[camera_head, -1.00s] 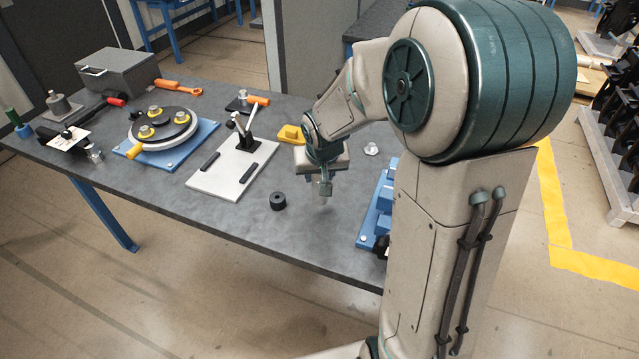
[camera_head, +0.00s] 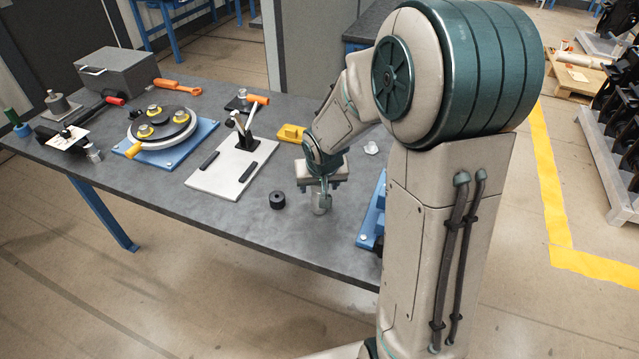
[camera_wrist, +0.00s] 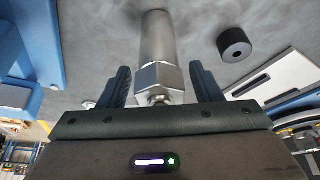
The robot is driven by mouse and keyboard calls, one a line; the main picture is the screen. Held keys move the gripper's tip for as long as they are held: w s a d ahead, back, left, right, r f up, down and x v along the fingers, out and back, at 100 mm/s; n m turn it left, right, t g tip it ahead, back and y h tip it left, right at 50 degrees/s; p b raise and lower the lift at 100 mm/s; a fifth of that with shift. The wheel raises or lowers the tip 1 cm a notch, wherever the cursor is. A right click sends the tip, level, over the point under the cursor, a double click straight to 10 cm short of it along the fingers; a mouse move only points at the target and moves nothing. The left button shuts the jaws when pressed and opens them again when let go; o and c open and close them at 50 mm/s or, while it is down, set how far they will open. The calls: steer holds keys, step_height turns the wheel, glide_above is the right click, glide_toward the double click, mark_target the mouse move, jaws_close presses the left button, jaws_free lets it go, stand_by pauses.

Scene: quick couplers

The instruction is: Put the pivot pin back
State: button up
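A grey metal part with a round shaft and a hex collar, which looks like the pivot pin (camera_wrist: 157,50), shows between the fingers in the wrist view. In the head view this pin (camera_head: 320,207) is below my gripper (camera_head: 322,190), over the front part of the table, partly hidden by the fingers. In the wrist view my gripper (camera_wrist: 160,88) is open, with a finger on each side of the hex collar and a gap on both sides. A blue fixture (camera_head: 371,222) is to the right, mostly hidden behind my arm; it also shows in the wrist view (camera_wrist: 30,45).
A black ring (camera_head: 277,200) lies just left of the gripper. A white plate with a toggle clamp (camera_head: 222,178), a yellow block (camera_head: 291,133) and a round plate on a blue base (camera_head: 200,140) are farther left and back. A small pale part (camera_head: 371,148) lies behind. The front table edge is close.

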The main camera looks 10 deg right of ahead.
steer(key=p+v, duration=0.1)
steer(key=v, duration=1.1)
steer(key=s+r+n+g, duration=0.1)
steer(key=s+r, duration=0.1)
steer(key=s, duration=1.5)
steer(key=shift+s+d+r, duration=0.15)
steer(key=shift+s+r, duration=0.1)
